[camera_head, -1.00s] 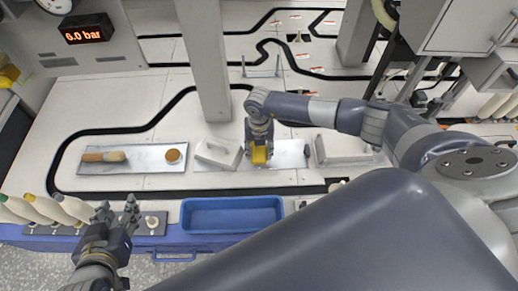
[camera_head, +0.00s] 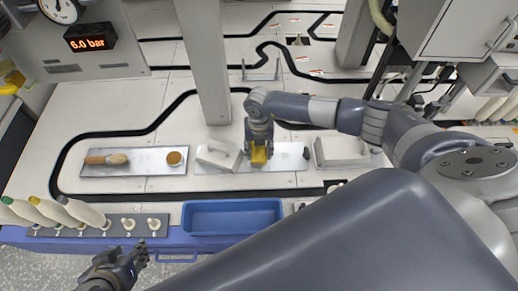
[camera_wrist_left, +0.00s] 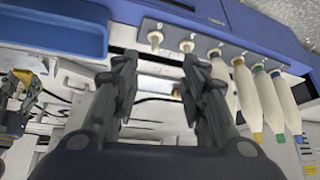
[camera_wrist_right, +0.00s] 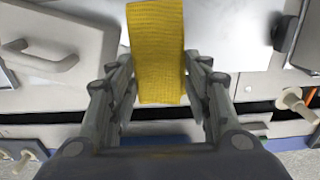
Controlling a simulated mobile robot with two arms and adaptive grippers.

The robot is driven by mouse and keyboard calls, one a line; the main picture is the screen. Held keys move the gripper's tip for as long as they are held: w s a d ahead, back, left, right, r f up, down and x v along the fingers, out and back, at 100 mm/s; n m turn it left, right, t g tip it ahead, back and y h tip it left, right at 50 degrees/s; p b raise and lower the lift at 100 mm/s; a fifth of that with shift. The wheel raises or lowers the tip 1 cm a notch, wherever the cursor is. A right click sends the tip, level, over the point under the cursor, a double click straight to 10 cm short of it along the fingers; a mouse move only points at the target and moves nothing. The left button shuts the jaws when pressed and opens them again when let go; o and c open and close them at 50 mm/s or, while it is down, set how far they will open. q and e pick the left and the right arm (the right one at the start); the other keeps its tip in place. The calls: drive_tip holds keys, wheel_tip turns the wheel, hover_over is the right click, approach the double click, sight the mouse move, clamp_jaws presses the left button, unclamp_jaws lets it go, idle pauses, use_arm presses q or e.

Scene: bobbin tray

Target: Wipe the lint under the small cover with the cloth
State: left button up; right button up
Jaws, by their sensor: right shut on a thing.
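My right gripper (camera_head: 259,143) is shut on a yellow cloth (camera_head: 259,156), held down at a metal plate (camera_head: 283,157). In the right wrist view the cloth (camera_wrist_right: 157,50) hangs between the fingers. A grey cover with a handle (camera_head: 218,155) sits just left of the cloth; it also shows in the right wrist view (camera_wrist_right: 55,45). Another grey cover (camera_head: 342,151) stands to the right. I cannot tell for sure which is the small one. No lint can be made out. My left gripper (camera_head: 138,256) is open and empty, in front of the bench edge; its fingers (camera_wrist_left: 157,70) stand apart.
A blue tray (camera_head: 232,204) lies at the bench's front edge. Left of it is a grey peg strip (camera_head: 98,231) with several bobbins. A second plate (camera_head: 138,171) holds a brush (camera_head: 106,159) and a round brown pad (camera_head: 174,158). A grey post (camera_head: 205,75) rises behind the covers.

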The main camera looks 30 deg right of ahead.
sight(259, 151)
use_arm(q)
drive_tip(key=shift+s, duration=0.1)
use_arm(e)
drive_tip(key=shift+r, duration=0.1)
drive_tip(key=shift+r+p, duration=0.7)
drive_tip(key=shift+p, duration=0.1)
drive_tip(key=shift+r+p, duration=0.75)
drive_tip(key=shift+p, duration=0.05)
use_arm(q)
drive_tip(key=s+g, duration=0.1)
drive_tip(key=s+a, duration=0.1)
drive_tip(key=s, duration=0.1)
drive_tip(key=s+g, duration=0.1)
drive_tip(key=s, duration=0.1)
drive_tip(key=shift+a+r+g+y, duration=0.25)
drive_tip(key=shift+g+y, duration=0.05)
